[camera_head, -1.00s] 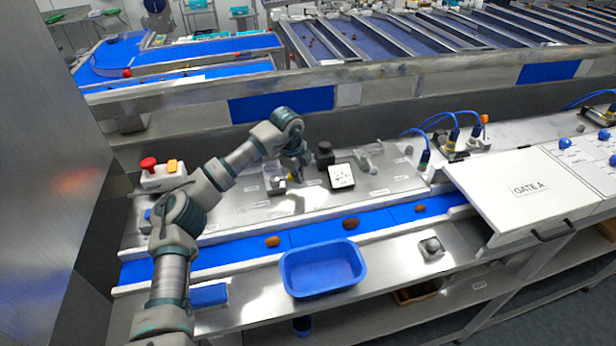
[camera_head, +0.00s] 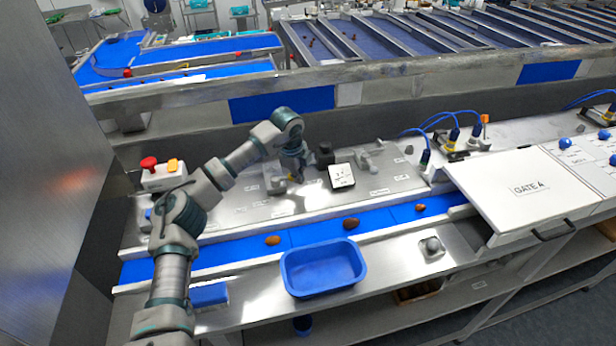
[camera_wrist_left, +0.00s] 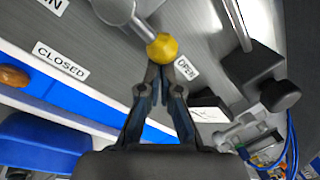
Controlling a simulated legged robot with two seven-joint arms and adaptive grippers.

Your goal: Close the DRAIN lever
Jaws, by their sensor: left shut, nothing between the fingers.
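The DRAIN lever ends in a yellow knob (camera_wrist_left: 162,47) on a grey arm that comes in at the top of the left wrist view. The knob is beside the OPEN label (camera_wrist_left: 187,68). The CLOSED label (camera_wrist_left: 61,60) is farther left, and a label ending in "IN" is cut off at the top corner. My left gripper (camera_wrist_left: 159,72) is shut and empty, its fingertips right at the knob; I cannot tell whether they touch it. In the head view my left gripper (camera_head: 296,176) is low over the steel panel and partly hides the lever.
A black knob on a block (camera_wrist_left: 280,95) stands right of the gripper. A white box (camera_head: 341,175) is close by on the panel. A blue belt (camera_head: 300,237) with several dates and a blue tray (camera_head: 322,268) are in front. A red button box (camera_head: 162,175) stands left.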

